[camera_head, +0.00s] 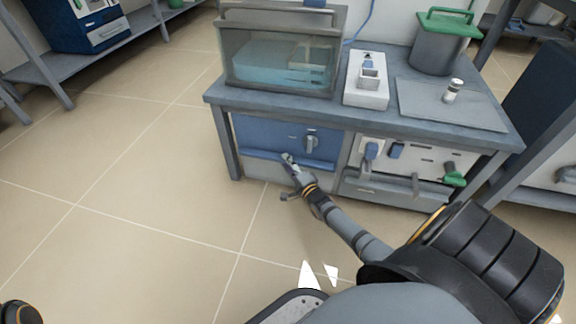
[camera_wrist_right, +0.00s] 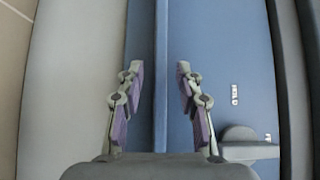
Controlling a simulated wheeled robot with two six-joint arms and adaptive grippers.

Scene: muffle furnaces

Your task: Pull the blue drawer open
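The blue drawer front (camera_head: 265,132) sits under the left half of the grey bench, with a grey knob (camera_head: 311,142) on its right side. A blue lip runs along its lower edge. My right gripper (camera_head: 288,160) is at this lip, left of the knob. In the right wrist view the two fingers (camera_wrist_right: 158,78) are apart, with the narrow blue ridge (camera_wrist_right: 160,40) running between them. I cannot tell whether either finger touches it. The blue front (camera_wrist_right: 215,60) fills the right of that view. The drawer looks closed. My left gripper is out of view.
The bench top (camera_head: 380,118) carries a glass tank (camera_head: 280,65), a white device (camera_head: 366,82) and a grey pot with a green lid (camera_head: 440,45). A white panel (camera_head: 430,158) with blue and green knobs is right of the drawer. The floor in front is clear.

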